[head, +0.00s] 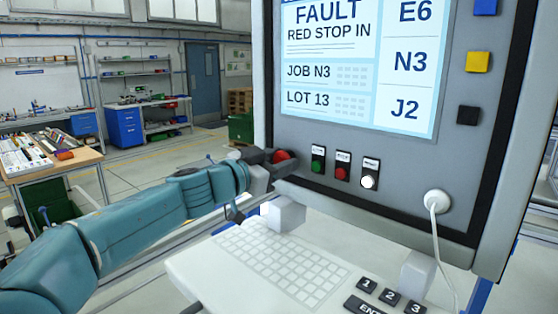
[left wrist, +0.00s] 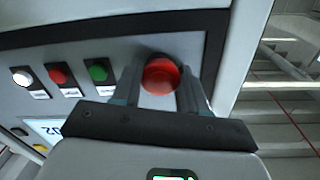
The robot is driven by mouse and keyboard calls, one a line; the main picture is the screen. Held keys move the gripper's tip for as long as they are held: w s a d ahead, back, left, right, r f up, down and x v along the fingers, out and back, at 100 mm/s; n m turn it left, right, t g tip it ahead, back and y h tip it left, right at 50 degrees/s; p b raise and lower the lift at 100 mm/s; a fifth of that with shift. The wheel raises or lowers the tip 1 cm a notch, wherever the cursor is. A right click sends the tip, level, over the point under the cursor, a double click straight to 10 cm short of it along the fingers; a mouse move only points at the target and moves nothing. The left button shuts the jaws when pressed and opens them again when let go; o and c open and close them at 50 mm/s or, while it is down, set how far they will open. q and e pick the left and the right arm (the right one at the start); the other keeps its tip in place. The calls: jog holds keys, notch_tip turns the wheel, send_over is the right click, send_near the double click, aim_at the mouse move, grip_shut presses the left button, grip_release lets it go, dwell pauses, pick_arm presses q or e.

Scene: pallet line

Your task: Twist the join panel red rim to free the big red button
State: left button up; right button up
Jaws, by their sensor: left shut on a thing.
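The big red button (head: 281,156) sits at the lower left of the join panel (head: 330,187), partly hidden by my gripper in the head view. The left wrist view shows its round red head (left wrist: 160,76) between my two fingers. My left gripper (head: 270,157) is shut on the button's rim, one finger on each side. The screen (head: 355,70) on the panel reads FAULT, RED STOP IN, JOB N3, LOT 13. My right gripper is not in view.
Small green (head: 317,166), red (head: 341,173) and white (head: 369,181) buttons sit right of the big one. A keyboard shelf (head: 200,272) juts out below. A white cable (head: 436,230) hangs at the right. A workbench (head: 50,163) stands back left.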

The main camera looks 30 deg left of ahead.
pick_arm(q)
jog(key=m+p, duration=0.1)
jog(key=m, duration=0.1)
jog(key=shift+m, duration=0.4)
jog(key=shift+m+p, duration=0.3)
jog(key=shift+m, duration=1.5)
jog(key=o, duration=1.1)
jog(key=shift+c, duration=0.2)
